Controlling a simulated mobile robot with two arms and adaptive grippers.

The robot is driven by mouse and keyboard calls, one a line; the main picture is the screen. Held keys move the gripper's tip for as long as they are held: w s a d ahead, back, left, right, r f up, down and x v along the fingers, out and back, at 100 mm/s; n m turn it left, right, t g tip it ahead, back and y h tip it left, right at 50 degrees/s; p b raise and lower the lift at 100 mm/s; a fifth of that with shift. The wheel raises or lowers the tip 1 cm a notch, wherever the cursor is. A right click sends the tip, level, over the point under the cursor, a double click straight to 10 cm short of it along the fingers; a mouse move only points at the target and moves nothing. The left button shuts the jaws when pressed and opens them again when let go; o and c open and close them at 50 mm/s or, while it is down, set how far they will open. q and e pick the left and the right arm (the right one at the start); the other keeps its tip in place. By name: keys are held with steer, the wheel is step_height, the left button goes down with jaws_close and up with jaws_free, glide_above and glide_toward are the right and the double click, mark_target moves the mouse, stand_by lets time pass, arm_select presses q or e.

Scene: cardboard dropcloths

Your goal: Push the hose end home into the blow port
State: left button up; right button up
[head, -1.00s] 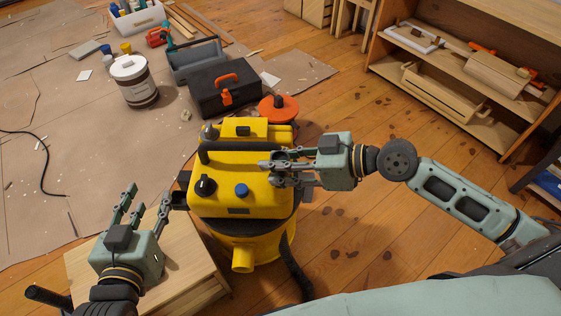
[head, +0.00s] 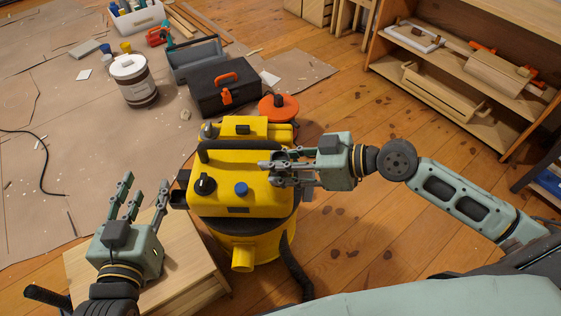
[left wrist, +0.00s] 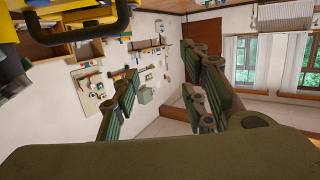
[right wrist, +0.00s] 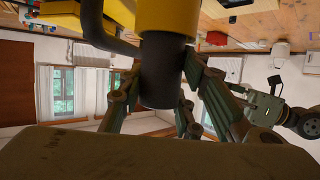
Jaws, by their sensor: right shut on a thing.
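The yellow shop vacuum (head: 235,195) stands upright in the middle of the head view, with a black hose (head: 296,275) low on its right side. My right gripper (head: 268,172) is at the right side of the vacuum's top. The right wrist view shows it shut on a black cylindrical hose end (right wrist: 161,75). The hose end's upper end meets a yellow part (right wrist: 167,15) of the vacuum; the blow port's opening is hidden, so I cannot tell how deep it sits. My left gripper (head: 143,188) is open and empty, left of the vacuum.
A small wooden stool (head: 185,255) stands under my left gripper. Behind the vacuum are an orange reel (head: 280,108), a black toolbox (head: 225,93) and a paint tub (head: 134,80) on the dropcloth. A wooden shelf (head: 470,75) stands at upper right.

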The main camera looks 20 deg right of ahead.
steer(key=shift+f, duration=0.25)
steer(key=o, duration=1.2)
arm_select(q)
steer(key=shift+w+d+r+t, duration=0.15)
steer(key=shift+r+t, duration=0.15)
steer(key=shift+r, duration=0.2)
steer(key=shift+w+d+r+t, duration=0.1)
steer(key=shift+r+t, duration=0.2)
steer(key=shift+r, duration=0.2)
arm_select(e)
steer(key=shift+o, duration=0.2)
arm_select(q)
steer(key=shift+a, duration=0.1)
arm_select(e)
steer(key=shift+s, duration=0.1)
steer(key=shift+d, duration=0.15)
steer(key=v, duration=1.1)
steer(key=shift+s+d+r, duration=0.15)
steer(key=shift+d+r, duration=0.05)
steer(key=shift+c, duration=0.3)
